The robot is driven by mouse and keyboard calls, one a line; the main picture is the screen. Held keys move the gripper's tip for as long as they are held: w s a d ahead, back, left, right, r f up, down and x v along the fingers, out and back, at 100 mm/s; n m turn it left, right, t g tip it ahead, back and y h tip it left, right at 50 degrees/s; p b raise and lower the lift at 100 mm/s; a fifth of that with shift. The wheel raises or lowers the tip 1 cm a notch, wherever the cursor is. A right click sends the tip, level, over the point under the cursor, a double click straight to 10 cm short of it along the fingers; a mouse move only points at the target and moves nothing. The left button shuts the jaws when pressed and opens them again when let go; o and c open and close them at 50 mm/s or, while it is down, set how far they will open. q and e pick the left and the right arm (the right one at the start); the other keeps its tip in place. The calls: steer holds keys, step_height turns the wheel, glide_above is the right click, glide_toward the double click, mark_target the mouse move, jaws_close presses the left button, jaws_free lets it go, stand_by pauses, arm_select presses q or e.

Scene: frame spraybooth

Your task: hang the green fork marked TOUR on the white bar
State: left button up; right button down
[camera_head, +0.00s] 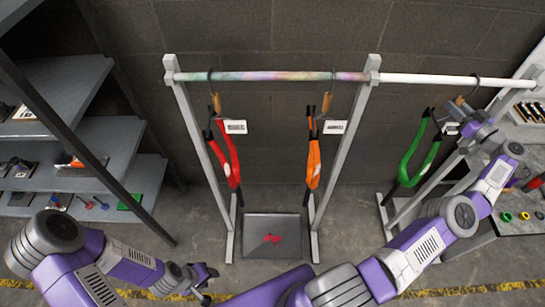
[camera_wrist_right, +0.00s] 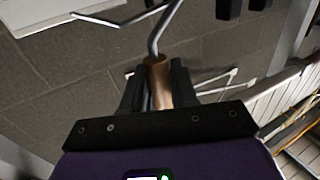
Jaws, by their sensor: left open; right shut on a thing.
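The green fork (camera_head: 418,150) hangs below a hook with a tan grip (camera_head: 460,101) at the right. Its white tag (camera_head: 450,128) is partly covered and unreadable. My right gripper (camera_head: 468,112) is shut on the tan grip, which also shows between its fingers in the right wrist view (camera_wrist_right: 158,82). The metal hook (camera_wrist_right: 160,38) rises from it. In the head view the hook's top overlaps the white bar (camera_head: 425,79); I cannot tell whether it rests on it. My left gripper (camera_head: 205,279) is open and empty, low at the left.
A red fork (camera_head: 226,155) and an orange fork (camera_head: 313,160) hang from the rainbow-stained bar (camera_head: 285,76) left of the white bar. A grey tray (camera_head: 272,222) lies below them. Shelves (camera_head: 80,135) stand at the left and a workbench (camera_head: 510,228) at the right.

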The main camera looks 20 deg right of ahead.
steer(key=shift+r, duration=0.15)
steer(key=c, duration=0.8)
jaws_free()
steer(key=shift+a, duration=0.1)
steer(key=shift+f, duration=0.2)
steer(key=shift+s+b, duration=0.35)
steer(key=shift+s, duration=0.05)
steer(key=s+b, duration=0.2)
steer(key=s, duration=0.4)
steer(key=shift+s+r, duration=0.15)
steer(key=shift+s, duration=0.2)
steer(key=shift+a, duration=0.1)
